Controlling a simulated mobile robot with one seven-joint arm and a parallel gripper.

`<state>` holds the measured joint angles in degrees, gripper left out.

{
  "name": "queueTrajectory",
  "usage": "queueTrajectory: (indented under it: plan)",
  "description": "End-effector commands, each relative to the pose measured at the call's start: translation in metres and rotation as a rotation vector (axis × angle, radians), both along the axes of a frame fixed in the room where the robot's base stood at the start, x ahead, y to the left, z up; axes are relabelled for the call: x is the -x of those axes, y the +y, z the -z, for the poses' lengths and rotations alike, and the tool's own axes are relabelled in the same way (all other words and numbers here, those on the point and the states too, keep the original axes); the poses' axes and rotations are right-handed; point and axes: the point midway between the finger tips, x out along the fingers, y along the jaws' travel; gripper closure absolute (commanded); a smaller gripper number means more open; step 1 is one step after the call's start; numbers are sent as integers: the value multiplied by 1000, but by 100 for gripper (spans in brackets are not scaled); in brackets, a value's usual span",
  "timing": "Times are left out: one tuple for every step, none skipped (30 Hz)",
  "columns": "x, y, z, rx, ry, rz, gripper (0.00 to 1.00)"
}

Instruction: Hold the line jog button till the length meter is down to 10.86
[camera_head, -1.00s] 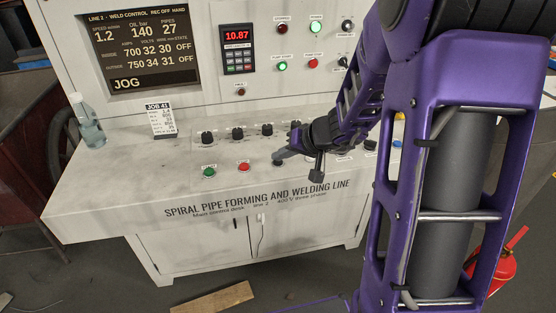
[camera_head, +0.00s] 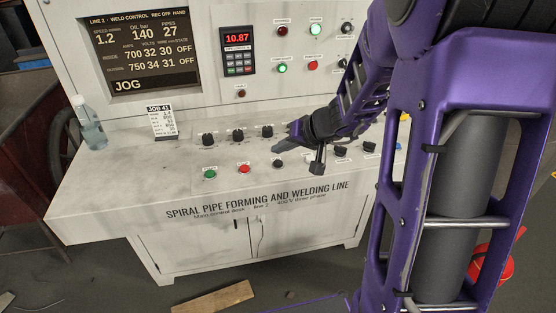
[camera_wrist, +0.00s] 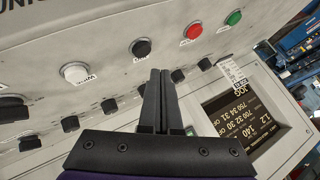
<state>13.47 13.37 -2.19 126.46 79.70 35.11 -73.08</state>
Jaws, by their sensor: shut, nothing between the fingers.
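The length meter (camera_head: 237,39) on the upright panel reads 10.87 in red digits. A black push button (camera_head: 279,164), to the right of the red button (camera_head: 244,169) in the head view, is the likely line jog button; its label is too small to read. It also shows in the wrist view (camera_wrist: 141,47), beyond my fingertips. My gripper (camera_head: 276,149) is shut and empty, its tips above and just behind the black button, apart from it. The gripper also shows in the wrist view (camera_wrist: 160,74). The display (camera_head: 142,50) shows JOG at its bottom.
A green button (camera_head: 209,174) is left of the red one. A row of black knobs (camera_head: 238,135) stands behind the buttons, close to my gripper. A white button (camera_wrist: 74,72) shows in the wrist view. A bottle (camera_head: 89,125) and a job card (camera_head: 162,121) stand at the desk's left.

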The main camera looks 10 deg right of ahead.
Motion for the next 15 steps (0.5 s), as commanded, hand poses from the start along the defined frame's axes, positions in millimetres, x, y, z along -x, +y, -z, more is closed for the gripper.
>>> queueTrajectory:
  plan:
    - [0,0,-9,2,-2,-2,100]
    - [0,0,-12,2,-2,-2,100]
    - [0,0,-16,1,-1,0,100]
    - [0,0,-19,1,-1,0,100]
    - [0,0,-22,1,-2,-1,100]
    - [0,0,-26,1,-1,-1,100]
    - [0,0,-29,1,-1,-1,100]
    - [0,0,-31,1,-1,0,100]
    - [0,0,-34,1,-1,0,100]
    - [0,0,-35,1,-1,0,100]
    - [0,0,-36,1,0,-1,100]
    - [0,0,-37,1,0,-1,100]
    - [0,0,-37,1,0,0,100]
    - [0,0,-37,1,1,-1,100]
    - [0,0,-37,1,1,-1,100]
